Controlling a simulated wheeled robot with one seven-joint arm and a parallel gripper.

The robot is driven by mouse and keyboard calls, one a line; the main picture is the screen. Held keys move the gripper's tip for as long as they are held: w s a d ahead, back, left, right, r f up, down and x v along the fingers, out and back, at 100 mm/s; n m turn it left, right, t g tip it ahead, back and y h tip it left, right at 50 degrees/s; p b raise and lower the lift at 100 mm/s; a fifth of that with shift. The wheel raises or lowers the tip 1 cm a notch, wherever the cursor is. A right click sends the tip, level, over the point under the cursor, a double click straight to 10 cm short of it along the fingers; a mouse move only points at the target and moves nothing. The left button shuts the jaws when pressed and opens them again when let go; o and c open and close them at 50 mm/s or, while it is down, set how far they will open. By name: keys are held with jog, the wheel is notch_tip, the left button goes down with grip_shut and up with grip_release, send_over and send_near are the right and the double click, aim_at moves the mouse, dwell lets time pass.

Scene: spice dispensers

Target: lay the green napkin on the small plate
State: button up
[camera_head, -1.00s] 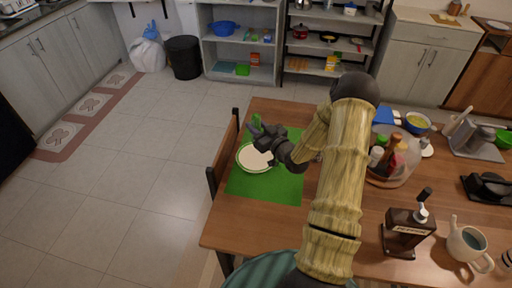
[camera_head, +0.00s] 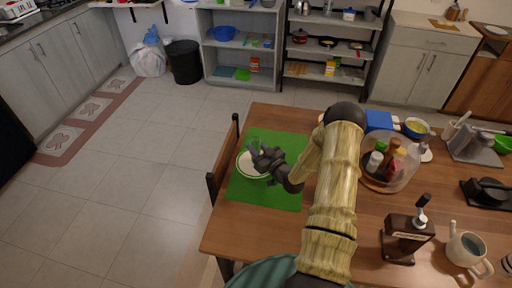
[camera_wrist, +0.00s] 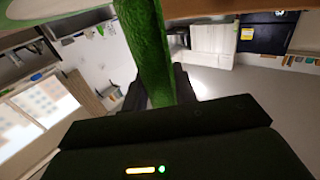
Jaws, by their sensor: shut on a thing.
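The small plate (camera_head: 247,171), white with a green rim, lies on a green placemat (camera_head: 279,192) near the table's left edge. My gripper (camera_head: 261,156) is just above the plate and covers part of it. In the wrist view my gripper (camera_wrist: 157,88) is shut on the green napkin (camera_wrist: 147,45), a long, narrow green roll or fold extending out from between the fingers. In the head view the napkin is hard to tell from the green placemat. Whether it touches the plate cannot be told.
A chair (camera_head: 222,160) stands at the table's left edge. Right of my arm are a clear bowl of bottles (camera_head: 389,165), a brown dispenser (camera_head: 406,235) and a teapot (camera_head: 467,248). The bare table (camera_head: 240,235) in front of the placemat is free.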

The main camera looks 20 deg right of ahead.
jog(key=shift+f, duration=0.2)
jog(key=o, duration=1)
jog(key=shift+c, duration=0.2)
jog(key=shift+r, duration=0.1)
jog(key=shift+r, duration=0.2)
jog(key=b+v, duration=0.2)
jog(key=v, duration=1)
jog(key=shift+s, duration=0.1)
